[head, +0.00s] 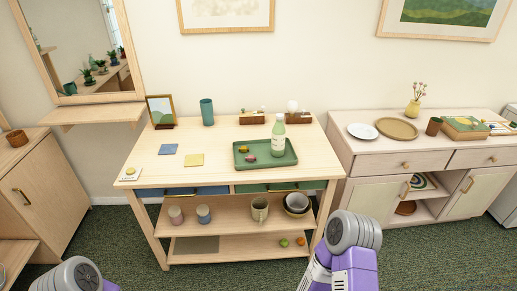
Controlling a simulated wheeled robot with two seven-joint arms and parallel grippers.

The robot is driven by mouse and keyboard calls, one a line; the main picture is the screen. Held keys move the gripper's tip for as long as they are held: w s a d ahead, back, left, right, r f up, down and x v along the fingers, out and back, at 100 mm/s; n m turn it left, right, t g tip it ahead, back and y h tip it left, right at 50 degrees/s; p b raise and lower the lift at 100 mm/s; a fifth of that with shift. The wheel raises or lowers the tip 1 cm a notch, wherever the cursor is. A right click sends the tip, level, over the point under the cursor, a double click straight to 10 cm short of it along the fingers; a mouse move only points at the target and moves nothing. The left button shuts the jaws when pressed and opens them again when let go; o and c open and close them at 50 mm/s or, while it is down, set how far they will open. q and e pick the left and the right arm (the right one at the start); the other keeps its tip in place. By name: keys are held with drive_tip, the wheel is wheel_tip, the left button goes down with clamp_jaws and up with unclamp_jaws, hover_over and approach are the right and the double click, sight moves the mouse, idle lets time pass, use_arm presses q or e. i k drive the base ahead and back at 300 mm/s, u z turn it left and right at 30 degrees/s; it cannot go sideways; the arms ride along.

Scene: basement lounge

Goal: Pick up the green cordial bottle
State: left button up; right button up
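The green cordial bottle (278,138) stands upright on the right part of a green tray (242,163). It has a pale green body, a white label and a pale cap. The tray lies on the top of a light wood table (220,142). Two small items, one yellowish and one dark red, lie on the tray left of the bottle. Parts of my arms show at the bottom left and bottom right edges, well apart from the bottle. No fingers of either gripper show.
Behind the tray are wooden holders (298,118); a teal cup (207,112) and a picture frame (161,111) stand farther left. Shelves below hold cups and bowls. A cabinet (400,150) with plates stands right. The table's front middle is clear.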

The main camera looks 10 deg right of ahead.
sight(279, 134)
drive_tip(key=u, duration=0.4)
drive_tip(key=k, duration=0.85)
drive_tip(key=z, duration=0.65)
drive_tip(key=i, duration=1.5)
drive_tip(key=u, duration=0.4)
